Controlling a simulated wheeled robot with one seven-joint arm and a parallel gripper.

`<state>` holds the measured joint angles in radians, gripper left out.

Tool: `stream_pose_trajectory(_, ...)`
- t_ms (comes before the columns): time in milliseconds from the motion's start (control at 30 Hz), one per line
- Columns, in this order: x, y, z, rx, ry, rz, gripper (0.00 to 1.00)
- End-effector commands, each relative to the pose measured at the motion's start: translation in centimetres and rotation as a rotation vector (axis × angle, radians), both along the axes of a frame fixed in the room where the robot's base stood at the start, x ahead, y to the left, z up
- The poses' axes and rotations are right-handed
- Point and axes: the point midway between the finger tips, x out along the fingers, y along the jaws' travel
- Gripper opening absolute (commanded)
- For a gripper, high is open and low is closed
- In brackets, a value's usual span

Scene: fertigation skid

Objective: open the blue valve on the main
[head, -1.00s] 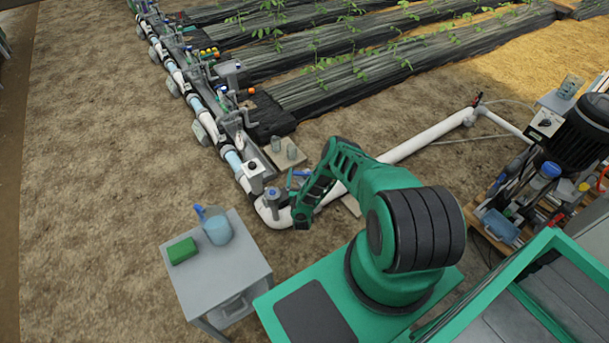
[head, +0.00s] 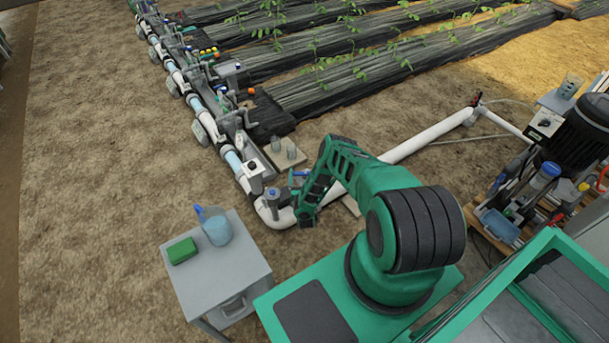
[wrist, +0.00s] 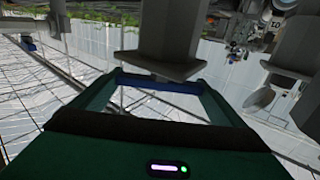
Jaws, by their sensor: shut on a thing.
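The blue valve's handle (head: 299,173) shows as a small blue bar just left of my forearm, by the bend of the white main pipe (head: 405,149). My arm reaches down over the main, and my gripper (head: 305,217) is low beside the pipe, right of the bend. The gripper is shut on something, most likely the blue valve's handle. The grip itself is hidden in the head view.
A grey post with a blue top (head: 273,194) and a white box (head: 254,171) stand close left of my gripper. A grey side table (head: 232,267) holds a jug of blue liquid (head: 216,229) and a green block (head: 182,250). Bare soil lies further left.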

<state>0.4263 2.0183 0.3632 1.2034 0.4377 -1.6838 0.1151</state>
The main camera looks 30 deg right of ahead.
Motion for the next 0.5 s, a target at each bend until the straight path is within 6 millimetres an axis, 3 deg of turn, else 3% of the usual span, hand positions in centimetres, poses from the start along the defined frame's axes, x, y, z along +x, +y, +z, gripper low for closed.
stream_pose_trajectory(500, -0.03, 0.26, -0.05, 0.000, 0.002, 0.358, 0.71)
